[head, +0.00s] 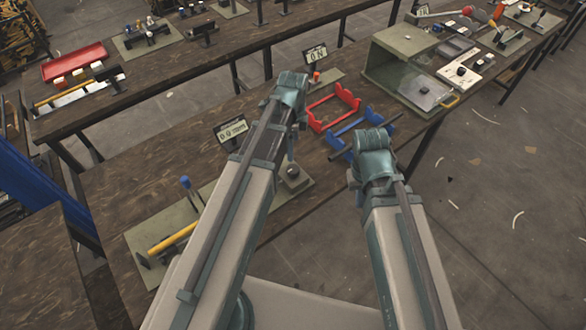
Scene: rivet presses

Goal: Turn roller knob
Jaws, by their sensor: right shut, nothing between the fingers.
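A green fixture plate (137,240) lies on the near bench, with a yellow bar (172,238) and a blue-topped post (186,183) on its left part. A small metal block with a round top (293,174) sits at its right end. I cannot tell which part is the roller knob. My left arm passes over the plate and hides its middle. My left gripper's fingers cannot be made out. My right gripper (352,179) is small in view, shut and empty, above the bench's front edge, right of the metal block and apart from it.
A display (231,130) stands behind the plate. A red rack (333,106) and a blue rack (362,124) with a dark rod stand behind my right arm. Open floor lies right of the bench.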

